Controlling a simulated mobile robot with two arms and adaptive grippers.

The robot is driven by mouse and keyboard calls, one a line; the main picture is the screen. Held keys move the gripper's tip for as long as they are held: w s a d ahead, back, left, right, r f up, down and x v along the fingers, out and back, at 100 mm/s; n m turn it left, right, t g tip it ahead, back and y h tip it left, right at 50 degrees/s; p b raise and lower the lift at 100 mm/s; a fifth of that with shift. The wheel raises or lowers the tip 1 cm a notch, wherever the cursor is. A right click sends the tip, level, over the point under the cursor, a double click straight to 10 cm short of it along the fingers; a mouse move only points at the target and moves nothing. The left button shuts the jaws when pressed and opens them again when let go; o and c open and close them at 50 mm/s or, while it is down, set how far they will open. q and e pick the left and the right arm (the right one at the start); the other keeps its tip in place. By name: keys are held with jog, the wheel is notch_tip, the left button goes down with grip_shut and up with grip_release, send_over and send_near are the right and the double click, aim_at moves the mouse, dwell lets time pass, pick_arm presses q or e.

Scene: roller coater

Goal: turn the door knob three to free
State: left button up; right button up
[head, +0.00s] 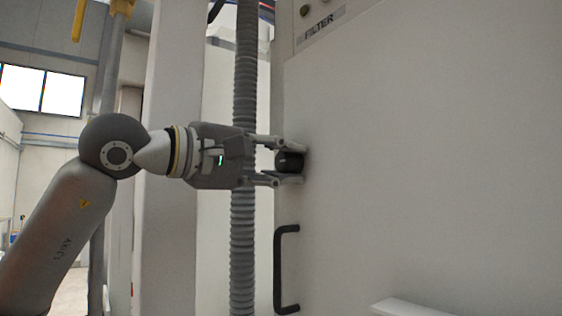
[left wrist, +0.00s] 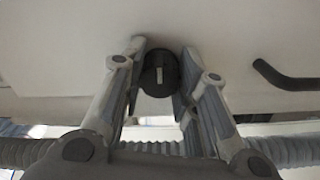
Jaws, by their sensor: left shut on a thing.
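The black door knob (head: 289,162) sits on the white cabinet door (head: 430,160), above a black handle. My left gripper (head: 290,163) reaches in from the left, with one finger above the knob and one below it, and is shut on it. In the left wrist view the round knob (left wrist: 159,73) lies between the two fingertips of the left gripper (left wrist: 160,75). A pale bar marking crosses the knob's face at a slant. My right gripper is in neither view.
The black pull handle (head: 287,268) is mounted below the knob and also shows in the left wrist view (left wrist: 285,78). A grey corrugated hose (head: 243,240) hangs behind my gripper. A white ledge (head: 410,307) juts out at the lower right. A FILTER label (head: 320,25) is above.

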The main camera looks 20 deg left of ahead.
pick_arm(q)
jog(key=shift+f, duration=0.1)
jog(key=o, duration=1.1)
jog(key=shift+d, duration=0.1)
jog(key=shift+c, duration=0.2)
jog(key=v, duration=1.2)
